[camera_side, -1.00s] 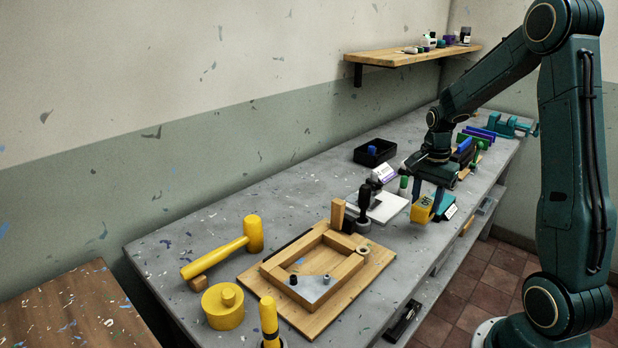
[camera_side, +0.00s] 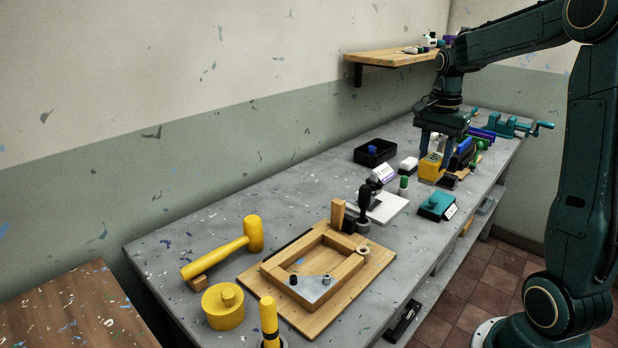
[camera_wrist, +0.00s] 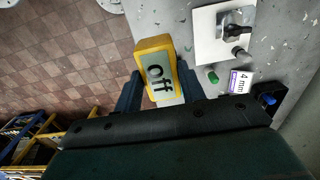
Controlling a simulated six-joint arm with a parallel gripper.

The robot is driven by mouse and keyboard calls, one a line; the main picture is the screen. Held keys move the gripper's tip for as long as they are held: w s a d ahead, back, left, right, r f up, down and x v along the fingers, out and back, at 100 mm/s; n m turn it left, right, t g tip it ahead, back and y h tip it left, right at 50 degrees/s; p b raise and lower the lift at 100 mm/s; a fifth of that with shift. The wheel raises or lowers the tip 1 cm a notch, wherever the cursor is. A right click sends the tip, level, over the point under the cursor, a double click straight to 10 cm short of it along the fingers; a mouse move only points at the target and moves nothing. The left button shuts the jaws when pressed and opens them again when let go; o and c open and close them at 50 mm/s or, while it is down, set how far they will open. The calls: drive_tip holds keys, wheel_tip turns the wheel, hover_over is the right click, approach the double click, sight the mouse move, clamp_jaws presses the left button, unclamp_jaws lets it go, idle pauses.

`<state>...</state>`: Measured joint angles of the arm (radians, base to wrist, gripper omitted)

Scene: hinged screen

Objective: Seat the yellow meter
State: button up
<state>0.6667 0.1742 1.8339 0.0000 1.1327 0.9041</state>
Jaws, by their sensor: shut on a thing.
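The yellow meter (camera_side: 431,169) is between the fingers of my gripper (camera_side: 435,158), which is shut on it. It appears held above the far part of the bench, though its exact height is hard to tell. In the wrist view the meter (camera_wrist: 157,70) shows a pale display reading "Off", with a dark finger on each side. A teal block (camera_side: 436,205) with a white label lies on the bench in front of the meter, apart from it. No place shaped for the meter can be made out clearly.
A black bin (camera_side: 375,152) is behind. A teal vise (camera_side: 499,125) is at the far end. A wooden frame (camera_side: 313,267) lies nearer.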

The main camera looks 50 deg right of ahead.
drive_tip(key=shift+w+a+r, duration=0.15)
drive_tip(key=shift+a+r, duration=0.05)
drive_tip(key=shift+r, duration=0.35)
drive_tip(key=shift+w+a+r, duration=0.15)
drive_tip(key=shift+r, duration=0.35)
drive_tip(key=w+a, duration=0.5)
drive_tip(key=a, duration=0.9)
drive_tip(key=w+a, duration=0.5)
drive_tip(key=a, duration=0.8)
wheel_tip(320, 180, down, 11)
drive_tip(key=shift+w+a, duration=0.15)
drive_tip(key=shift+w, duration=0.05)
drive_tip(key=shift+f, duration=0.2)
drive_tip(key=shift+f, duration=2.1)
drive_tip(key=shift+f, duration=0.7)
drive_tip(key=o, duration=1.1)
drive_tip(key=shift+c, duration=0.2)
